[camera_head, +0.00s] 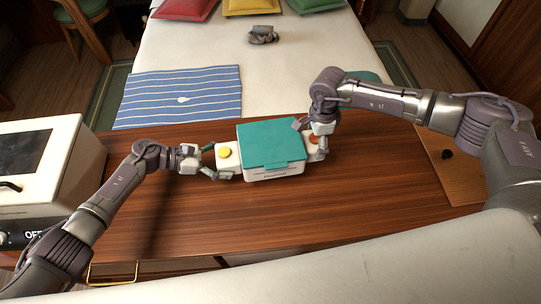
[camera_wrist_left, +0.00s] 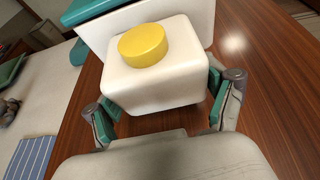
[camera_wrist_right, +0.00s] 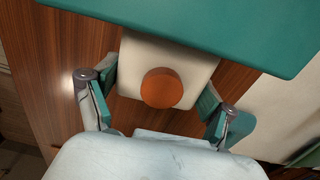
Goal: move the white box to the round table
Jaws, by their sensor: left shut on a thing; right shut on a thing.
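The white box (camera_head: 275,174) with a teal lid (camera_head: 271,146) is at the middle of the wooden counter, upright. I cannot tell whether it rests on the counter or hangs just above it. A white block with a yellow knob (camera_head: 225,153) juts from its left side, and one with an orange knob (camera_wrist_right: 162,88) from its right. My left gripper (camera_wrist_left: 165,112) is shut on the left block, one finger on each side. My right gripper (camera_wrist_right: 160,105) is shut on the right block. I cannot make out a round table in any view.
A white appliance (camera_head: 28,165) with a dark window stands at the counter's left. A wooden board (camera_head: 455,175) with a small black knob lies at the right. Beyond the counter are a white surface with a striped cloth (camera_head: 180,97), a grey object (camera_head: 263,35) and coloured cushions.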

